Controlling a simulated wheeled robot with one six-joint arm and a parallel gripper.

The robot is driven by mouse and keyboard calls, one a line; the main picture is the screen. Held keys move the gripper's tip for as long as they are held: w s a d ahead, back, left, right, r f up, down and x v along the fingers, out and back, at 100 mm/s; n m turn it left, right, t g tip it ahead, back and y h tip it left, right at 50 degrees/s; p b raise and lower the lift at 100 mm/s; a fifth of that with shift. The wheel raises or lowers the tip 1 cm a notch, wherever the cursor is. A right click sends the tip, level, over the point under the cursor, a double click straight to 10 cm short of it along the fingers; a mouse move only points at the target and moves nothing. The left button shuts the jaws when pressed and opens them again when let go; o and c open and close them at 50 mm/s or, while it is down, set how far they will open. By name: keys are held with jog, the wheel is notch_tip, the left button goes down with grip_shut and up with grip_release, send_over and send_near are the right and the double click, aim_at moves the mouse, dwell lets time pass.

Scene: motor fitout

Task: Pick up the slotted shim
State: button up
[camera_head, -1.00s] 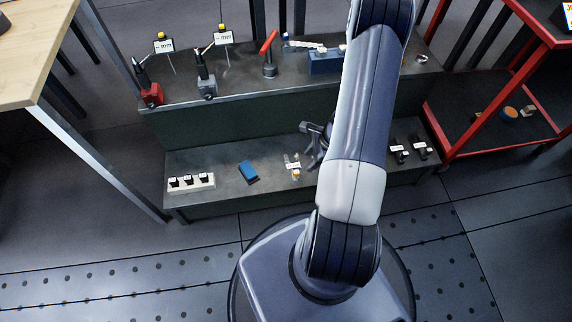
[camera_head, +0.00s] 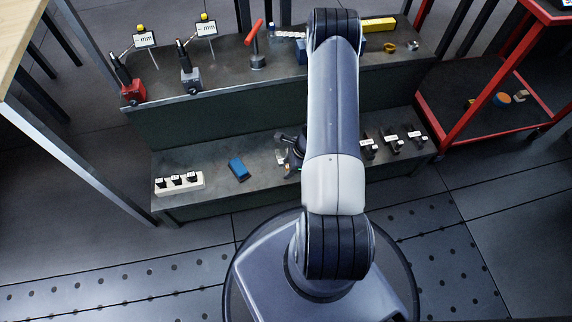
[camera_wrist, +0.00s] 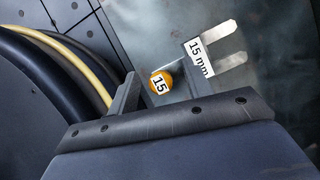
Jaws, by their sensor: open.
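The slotted shim (camera_wrist: 226,57) is a thin pale metal plate with two prongs and a white "15 mm" label. It lies on the dark surface in the wrist view. An orange knob (camera_wrist: 160,83) marked "15" is just left of the plate. My gripper (camera_wrist: 160,72) is open, with the knob between its fingers in the picture; I cannot tell whether they touch it. In the head view my gripper (camera_head: 292,143) is low over the lower shelf, beside small pale pieces, partly hidden by my arm.
The lower shelf (camera_head: 215,165) also holds a white block (camera_head: 180,184) with dark pieces, a blue item (camera_head: 238,168) and several black labelled parts (camera_head: 392,142). The upper bench (camera_head: 225,85) holds gauges, a red-handled tool (camera_head: 256,45) and a yellow bar (camera_head: 380,24). A red cart (camera_head: 440,125) stands right.

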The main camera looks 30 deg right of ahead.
jog(key=shift+a+f, duration=0.1)
jog(key=shift+f, duration=0.05)
grip_shut()
dwell(0.4)
